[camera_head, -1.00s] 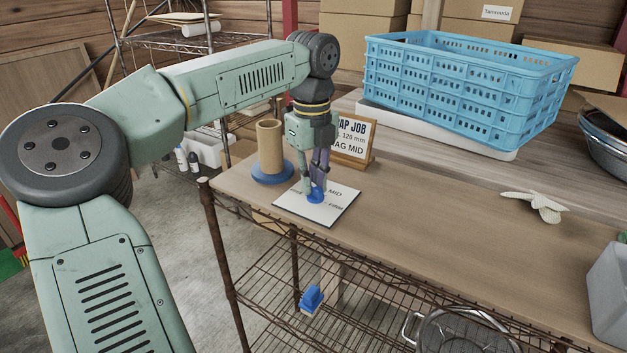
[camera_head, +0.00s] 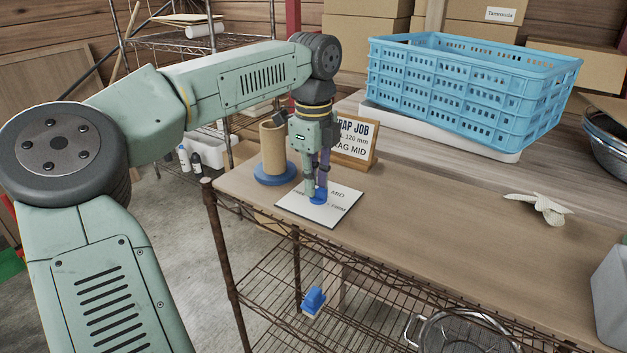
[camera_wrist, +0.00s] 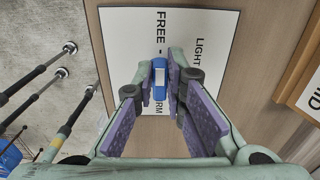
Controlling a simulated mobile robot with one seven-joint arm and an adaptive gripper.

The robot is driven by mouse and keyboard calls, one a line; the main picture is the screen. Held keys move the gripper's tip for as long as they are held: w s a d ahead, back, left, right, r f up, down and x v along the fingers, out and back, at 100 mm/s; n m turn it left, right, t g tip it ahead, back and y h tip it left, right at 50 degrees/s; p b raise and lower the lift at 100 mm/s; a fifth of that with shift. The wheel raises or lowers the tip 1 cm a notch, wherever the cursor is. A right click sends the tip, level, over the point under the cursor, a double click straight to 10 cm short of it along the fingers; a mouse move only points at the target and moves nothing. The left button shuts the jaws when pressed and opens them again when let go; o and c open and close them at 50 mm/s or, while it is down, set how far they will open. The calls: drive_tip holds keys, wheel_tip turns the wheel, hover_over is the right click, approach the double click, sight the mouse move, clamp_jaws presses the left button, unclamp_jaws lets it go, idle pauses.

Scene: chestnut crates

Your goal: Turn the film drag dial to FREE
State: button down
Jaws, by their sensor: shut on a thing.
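The film drag dial is a small blue knob (camera_head: 319,196) on a white plate (camera_head: 335,208) lying on the bench top. My gripper (camera_head: 318,190) points down from above with its fingers closed around the knob. In the wrist view the blue knob (camera_wrist: 159,78) sits between the purple-padded fingertips (camera_wrist: 160,85), with a pale patch on its top. The plate (camera_wrist: 120,40) there shows FREE, LIGHT and part of FIRM; MID shows in the head view. The fingers hide part of the lettering. I cannot tell which word the dial points to.
A cardboard tube on a blue base (camera_head: 274,174) stands close to the left of my gripper. A blue crate (camera_head: 460,95) is at the back, a glove (camera_head: 540,206) at right. The bench between is clear.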

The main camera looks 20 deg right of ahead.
drive_tip(key=c, duration=1.6)
unclamp_jaws()
drive_tip(key=shift+c, duration=0.2)
wheel_tip(320, 180, up, 12)
